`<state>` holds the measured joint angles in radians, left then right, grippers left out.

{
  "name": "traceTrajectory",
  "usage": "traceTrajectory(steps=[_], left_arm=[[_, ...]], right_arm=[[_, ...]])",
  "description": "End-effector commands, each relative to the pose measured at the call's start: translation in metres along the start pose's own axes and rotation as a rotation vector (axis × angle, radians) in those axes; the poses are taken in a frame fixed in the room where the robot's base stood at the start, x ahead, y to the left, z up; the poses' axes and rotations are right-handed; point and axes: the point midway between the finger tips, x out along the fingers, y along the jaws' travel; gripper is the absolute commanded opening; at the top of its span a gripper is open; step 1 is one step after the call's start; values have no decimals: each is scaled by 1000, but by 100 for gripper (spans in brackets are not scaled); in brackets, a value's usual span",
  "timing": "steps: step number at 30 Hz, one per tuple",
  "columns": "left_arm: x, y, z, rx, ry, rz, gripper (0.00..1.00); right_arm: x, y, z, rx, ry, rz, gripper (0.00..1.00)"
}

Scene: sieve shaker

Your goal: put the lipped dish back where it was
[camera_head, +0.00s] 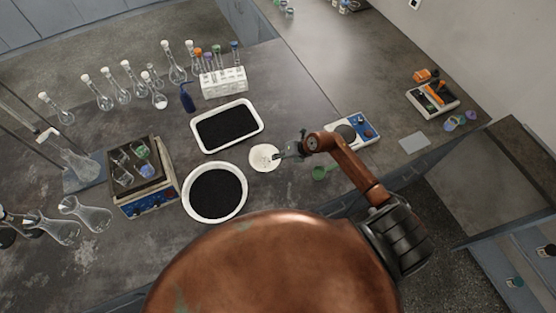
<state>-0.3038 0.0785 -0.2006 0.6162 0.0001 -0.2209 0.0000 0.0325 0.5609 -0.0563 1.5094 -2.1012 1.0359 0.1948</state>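A small round white dish (262,159), which looks like the lipped dish, is on or just above the grey bench, with a few dark specks in it. My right gripper (278,155) reaches in from the right, its fingertips at the dish's right rim. The view is too small to tell whether the fingers grip the rim or only stand beside it. My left gripper is not in view.
A white tray (258,112) and a round white bowl (217,219), both with black grains, stand left of the dish. A balance (358,126) and a green scoop (320,173) are to the right. Glass flasks and a blue bottle (187,99) stand farther left.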

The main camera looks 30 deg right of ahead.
Motion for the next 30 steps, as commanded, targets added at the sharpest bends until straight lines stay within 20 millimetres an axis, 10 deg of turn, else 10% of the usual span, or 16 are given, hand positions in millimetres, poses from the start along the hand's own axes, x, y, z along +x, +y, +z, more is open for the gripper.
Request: traceTrajectory(steps=[20, 30], left_arm=[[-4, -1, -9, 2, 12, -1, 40], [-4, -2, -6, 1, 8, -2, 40]], right_arm=[[31, -24, -7, -1, 0, 1, 0], [30, -24, -7, 0, 1, 0, 22]])
